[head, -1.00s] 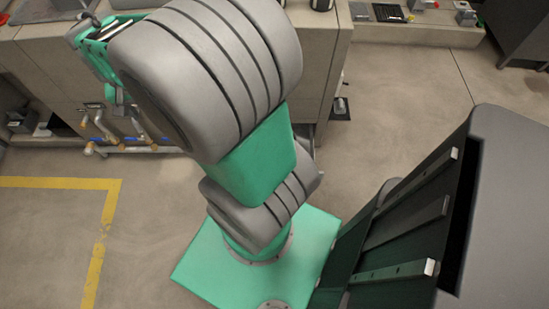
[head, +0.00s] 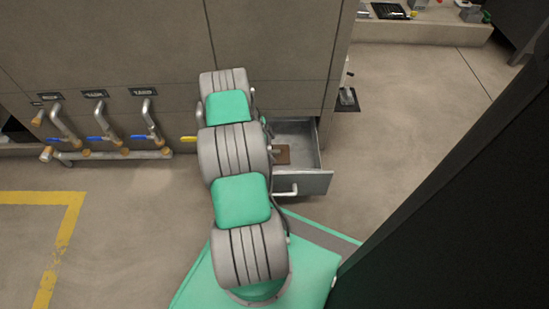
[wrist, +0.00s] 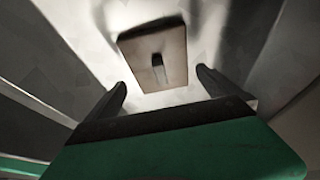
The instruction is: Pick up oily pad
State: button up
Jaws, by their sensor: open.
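The oily pad is a flat brown square (head: 283,155) lying inside an open grey drawer (head: 312,184) in the head view, partly behind my arm. In the wrist view the pad (wrist: 172,73) lies ahead of the fingertips, with a small dark and grey mark or part at its middle. My gripper (wrist: 160,80) is open, its two dark fingers apart with nothing between them. The pad is beyond the fingers, and no contact shows. In the head view my arm hides the gripper.
The drawer's side walls and front with a pale handle (head: 288,190) stand close around the pad. Pipes with blue-handled valves (head: 98,140) run along the cabinet (head: 130,50) at left. Open floor (head: 400,140) lies right of the drawer.

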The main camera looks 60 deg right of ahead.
aim_at(274, 151)
jog(key=b+x, duration=0.1)
jog(key=x, duration=0.3)
jog(key=shift+d+b, duration=0.1)
jog(key=shift+b, duration=0.25)
jog(key=shift+r, duration=0.1)
jog(key=c, duration=1.1)
jog(key=shift+c, duration=0.2)
